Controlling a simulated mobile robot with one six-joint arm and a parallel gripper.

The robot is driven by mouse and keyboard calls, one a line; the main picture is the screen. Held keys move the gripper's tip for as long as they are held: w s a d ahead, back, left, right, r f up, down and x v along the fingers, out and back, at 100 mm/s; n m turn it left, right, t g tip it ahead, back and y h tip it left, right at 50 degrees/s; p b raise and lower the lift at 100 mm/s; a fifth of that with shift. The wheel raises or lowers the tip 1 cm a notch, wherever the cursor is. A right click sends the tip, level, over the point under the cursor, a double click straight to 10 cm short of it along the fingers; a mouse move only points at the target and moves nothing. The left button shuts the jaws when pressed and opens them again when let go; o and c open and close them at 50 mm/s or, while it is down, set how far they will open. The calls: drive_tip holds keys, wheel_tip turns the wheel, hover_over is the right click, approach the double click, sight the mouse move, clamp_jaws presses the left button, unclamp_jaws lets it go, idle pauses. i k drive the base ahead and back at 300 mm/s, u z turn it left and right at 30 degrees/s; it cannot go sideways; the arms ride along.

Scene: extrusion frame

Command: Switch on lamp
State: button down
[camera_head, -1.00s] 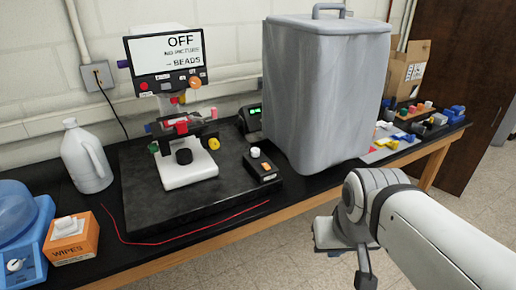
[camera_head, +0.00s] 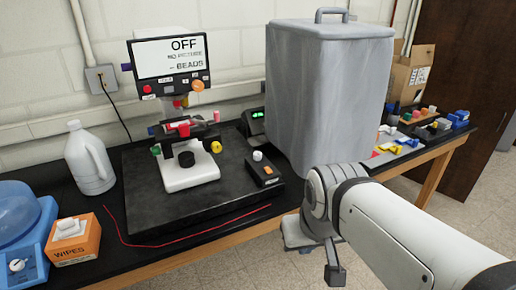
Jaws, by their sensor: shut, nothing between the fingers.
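A white microscope (camera_head: 188,176) stands on the black slab with a screen (camera_head: 168,60) on top. The screen reads OFF and a line that seems to say NO PICTURE, with BEADS below. A small black box (camera_head: 264,170) with a pale round knob (camera_head: 257,156) and an orange switch (camera_head: 268,168) sits on the slab right of the microscope. Which of these controls the lamp I cannot tell; no light shows. My gripper (camera_head: 335,274) hangs in front of the bench's front edge, right of and apart from the box. It is shut and empty; my wrist partly hides it.
A tall grey bin (camera_head: 330,95) stands behind my wrist. A green-lit device (camera_head: 256,123) sits beside it. A white jug (camera_head: 88,160), a wipes box (camera_head: 75,240) and a blue device (camera_head: 20,235) stand at left. A red cord (camera_head: 165,243) lies along the front. Small coloured parts fill the right end.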

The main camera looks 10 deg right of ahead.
sight(268, 170)
drive_tip(key=i, duration=0.9)
